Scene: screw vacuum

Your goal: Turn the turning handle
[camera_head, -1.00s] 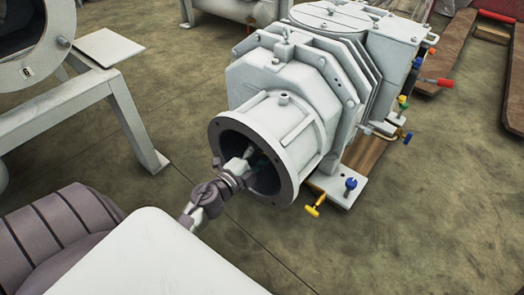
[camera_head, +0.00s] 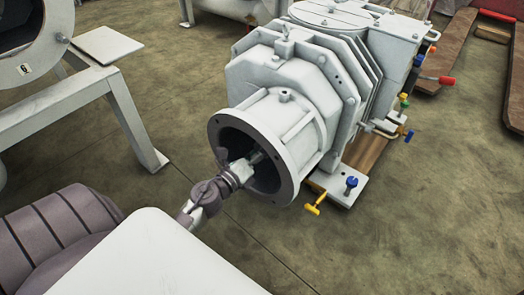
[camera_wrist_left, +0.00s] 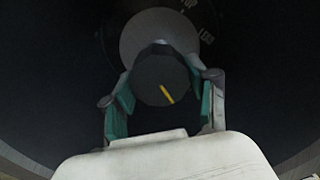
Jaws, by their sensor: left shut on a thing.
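The pump (camera_head: 285,110) is a large white machine with a round open flange facing my left arm. My left gripper (camera_head: 257,158) reaches into this opening, and its fingertips are partly hidden in the dark. In the left wrist view, the turning handle (camera_wrist_left: 158,82) is a dark round knob with a yellow mark. The mark slants toward the lower right. My left gripper (camera_wrist_left: 161,92) is shut on the handle, with a green-lined finger on each side. My right gripper is not in view.
Yellow (camera_head: 313,209) and blue (camera_head: 350,186) fittings stick out at the pump's base. A white metal stand (camera_head: 75,115) is on the left. The floor at the lower right is clear.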

